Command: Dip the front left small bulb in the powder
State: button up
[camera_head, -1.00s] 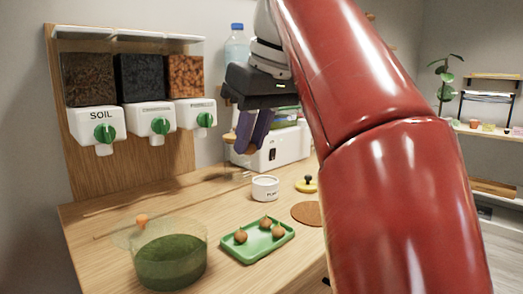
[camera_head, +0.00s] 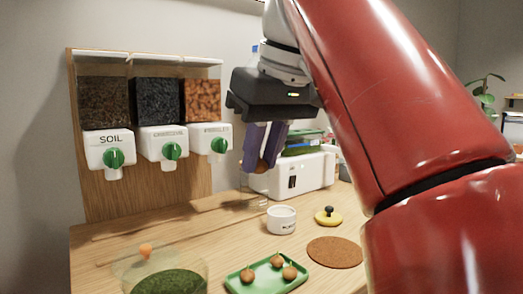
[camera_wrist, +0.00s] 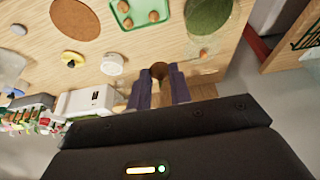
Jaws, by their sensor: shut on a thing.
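My gripper (camera_head: 262,160) is shut on a small brown bulb (camera_wrist: 158,70), held between its purple fingers above the table. The bulb also shows at the fingertips in the head view (camera_head: 261,166). A white pot (camera_head: 281,221) with dark lettering stands on the table, below and a little right of the held bulb in the head view. It also shows in the wrist view (camera_wrist: 112,64). The powder inside cannot be made out. A green tray (camera_head: 240,289) at the front holds three more brown bulbs (camera_head: 277,261).
A clear tub of green material (camera_head: 170,279) stands front left. A yellow lid with a dark knob (camera_head: 328,216) and a brown round mat (camera_head: 335,253) lie right of the pot. Behind are a white appliance (camera_head: 305,174) and soil dispensers (camera_head: 113,150).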

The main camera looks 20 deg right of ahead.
jog(key=w+d+f, duration=0.4)
jog(key=w+d, duration=0.2)
jog(key=w, duration=0.5)
send_over(280, 215)
jog(key=f, duration=0.6)
jog(key=shift+s+d+f, duration=0.25)
jog(key=shift+s+d, duration=0.05)
jog(key=shift+s, duration=0.1)
jog(key=shift+f+b, duration=1.1)
jog(key=shift+f, duration=1.6)
jog(key=shift+f, duration=0.7)
notch_tip(280, 215, up, 3)
jog(key=shift+f+p, duration=0.2)
jog(key=shift+p, duration=0.9)
notch_tip(280, 215, up, 5)
jog(key=shift+f, duration=0.2)
